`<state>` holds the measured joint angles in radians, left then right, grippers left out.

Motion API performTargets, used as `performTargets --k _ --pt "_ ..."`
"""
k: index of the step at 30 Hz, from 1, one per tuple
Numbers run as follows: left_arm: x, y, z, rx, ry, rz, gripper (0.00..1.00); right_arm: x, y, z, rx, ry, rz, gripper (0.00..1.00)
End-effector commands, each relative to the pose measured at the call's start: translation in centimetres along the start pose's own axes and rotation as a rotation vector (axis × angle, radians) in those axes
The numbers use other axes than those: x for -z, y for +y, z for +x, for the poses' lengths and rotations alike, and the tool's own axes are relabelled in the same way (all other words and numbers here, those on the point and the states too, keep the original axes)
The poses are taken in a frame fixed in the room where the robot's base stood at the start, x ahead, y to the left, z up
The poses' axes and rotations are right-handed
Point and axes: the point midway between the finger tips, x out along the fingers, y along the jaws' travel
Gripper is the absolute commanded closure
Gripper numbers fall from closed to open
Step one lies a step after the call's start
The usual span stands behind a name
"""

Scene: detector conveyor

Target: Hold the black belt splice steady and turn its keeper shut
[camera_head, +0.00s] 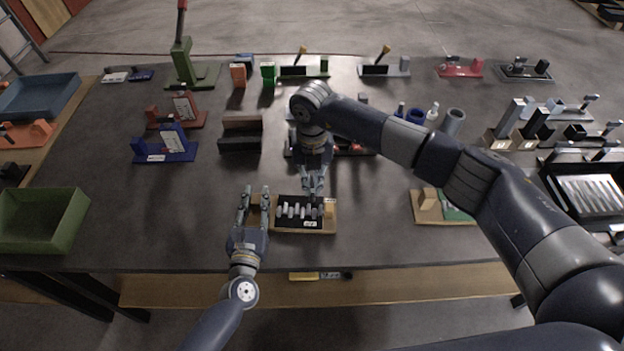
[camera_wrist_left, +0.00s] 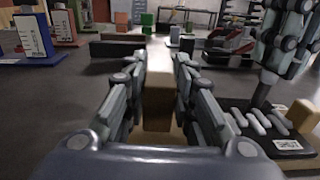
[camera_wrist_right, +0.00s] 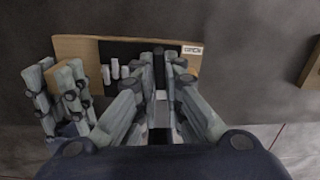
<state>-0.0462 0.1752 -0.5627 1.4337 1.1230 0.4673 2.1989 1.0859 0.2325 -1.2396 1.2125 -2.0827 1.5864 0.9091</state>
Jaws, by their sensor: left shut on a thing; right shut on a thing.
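The black belt splice (camera_head: 297,222) lies on a wooden board near the table's front edge. Several pale pegs and a small white label show on its black plate, also in the left wrist view (camera_wrist_left: 245,120). My left gripper (camera_head: 254,196) is shut on the tan block (camera_wrist_left: 158,100) at the board's left end. My right gripper (camera_head: 313,190) reaches down from behind onto the splice's right half. It is shut on the keeper, a dark upright piece (camera_wrist_left: 263,94) seen below its fingertips in the left wrist view. The fingers hide most of the keeper, so its angle cannot be told.
Another tan block (camera_head: 330,209) stands at the board's right end. A board with a green part (camera_head: 455,212) lies to the right, a green bin (camera_head: 70,222) far left. Dark brown blocks (camera_head: 241,143) and a blue stand (camera_head: 165,157) stand behind.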

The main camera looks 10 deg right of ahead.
Motion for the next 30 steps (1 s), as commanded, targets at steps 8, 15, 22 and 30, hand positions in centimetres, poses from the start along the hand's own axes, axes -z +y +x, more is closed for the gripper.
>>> performTargets --k 8,15,22,30 --pt "0.04 0.06 -0.01 -0.001 0.001 0.000 1.00 -0.04 -0.06 -0.05 0.001 -0.001 0.113 1.00" --pt "0.04 0.06 -0.01 -0.001 0.001 0.000 1.00 -0.06 -0.06 -0.06 0.001 -0.001 0.143 1.00" --pt "0.05 0.06 -0.01 -0.001 0.001 0.000 1.00 -0.07 -0.06 -0.07 0.000 -0.001 0.144 1.00" --pt "0.05 0.06 -0.01 -0.001 0.001 0.000 1.00 -0.06 -0.05 -0.06 0.000 -0.001 0.143 0.71"
